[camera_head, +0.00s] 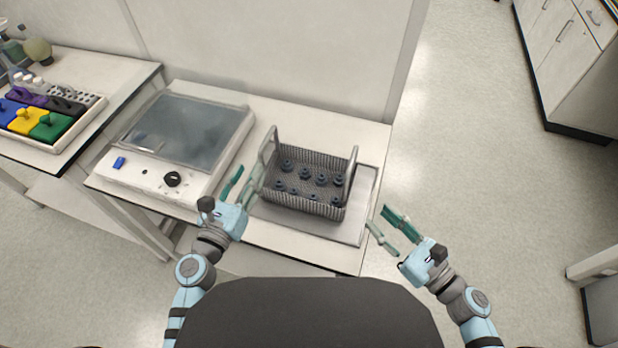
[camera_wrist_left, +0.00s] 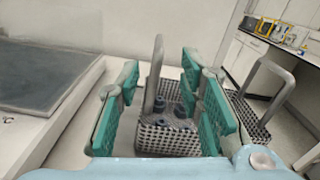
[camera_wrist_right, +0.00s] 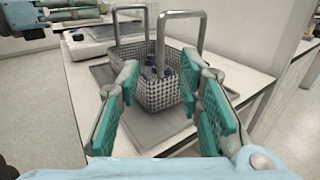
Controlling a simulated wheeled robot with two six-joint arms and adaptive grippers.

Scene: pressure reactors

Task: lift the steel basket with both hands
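The steel basket (camera_head: 305,205) is a grey mesh box with two upright loop handles, one at its left end and one at its right. It holds several dark blue-grey parts. It stands on a flat grey tray (camera_head: 362,205) on the bench. My left gripper (camera_head: 241,184) is open and empty beside the left handle (camera_head: 268,147); in the left wrist view that handle (camera_wrist_left: 154,75) shows between the fingers. My right gripper (camera_head: 384,226) is open, off the basket's right side. In the right wrist view the near handle (camera_wrist_right: 162,40) stands beyond its open fingers.
A white device with a dark glass top (camera_head: 190,130) and a knob stands on the bench left of the basket. A rack of coloured blocks (camera_head: 45,120) is on another table at far left. A wall rises behind the bench.

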